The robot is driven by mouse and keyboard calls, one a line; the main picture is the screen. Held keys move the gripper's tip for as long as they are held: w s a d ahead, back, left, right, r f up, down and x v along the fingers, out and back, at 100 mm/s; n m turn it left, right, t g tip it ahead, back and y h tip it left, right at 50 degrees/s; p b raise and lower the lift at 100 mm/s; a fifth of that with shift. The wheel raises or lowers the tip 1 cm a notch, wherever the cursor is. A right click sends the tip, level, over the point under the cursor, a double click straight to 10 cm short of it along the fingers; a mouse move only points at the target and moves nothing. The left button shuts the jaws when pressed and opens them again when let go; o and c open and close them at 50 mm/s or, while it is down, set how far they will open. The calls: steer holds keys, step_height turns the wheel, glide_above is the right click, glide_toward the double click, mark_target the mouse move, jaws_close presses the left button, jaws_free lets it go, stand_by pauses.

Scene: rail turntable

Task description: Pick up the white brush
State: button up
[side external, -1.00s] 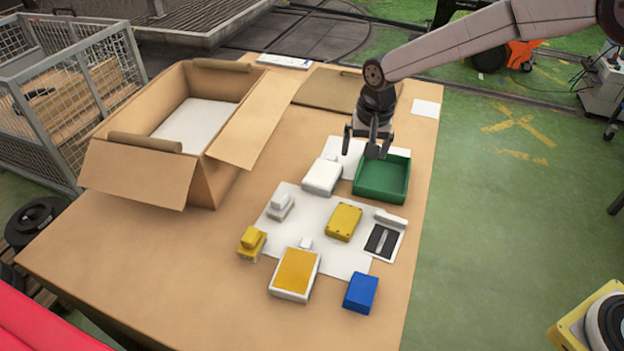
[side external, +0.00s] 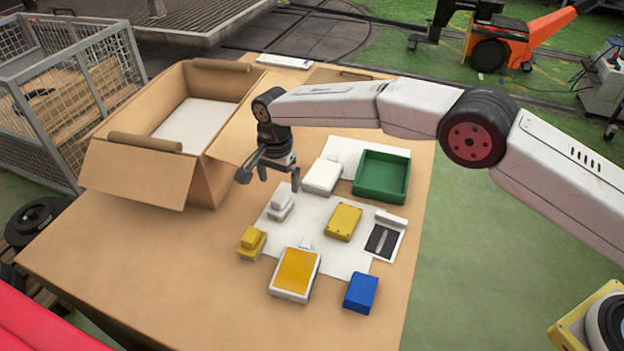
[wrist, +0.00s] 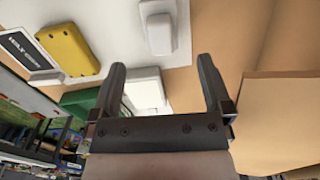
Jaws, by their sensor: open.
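The white brush (side external: 280,205) is a small white block with a raised handle part, standing on the white sheet (side external: 315,222) on the table. In the wrist view the white brush (wrist: 159,30) lies beyond the fingertips, near the top edge. My gripper (side external: 268,178) is above the table, up and slightly left of the brush in the side view, apart from it. It is open, with nothing between its fingers; the wrist view shows both fingers (wrist: 161,75) spread wide.
A yellow brush (side external: 251,243), a yellow box (side external: 343,222), a yellow-topped white box (side external: 296,272) and a blue block (side external: 361,292) are nearby. A white box (side external: 321,177) and green tray (side external: 358,187) stand behind. An open cardboard box (side external: 222,180) is at left.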

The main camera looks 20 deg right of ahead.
mark_target(279, 196)
steer(key=shift+a+f, duration=0.1)
steer(key=shift+a, duration=0.05)
steer(key=shift+f, duration=1.3)
steer(key=shift+f, duration=2.6)
steer(key=c, duration=1.3)
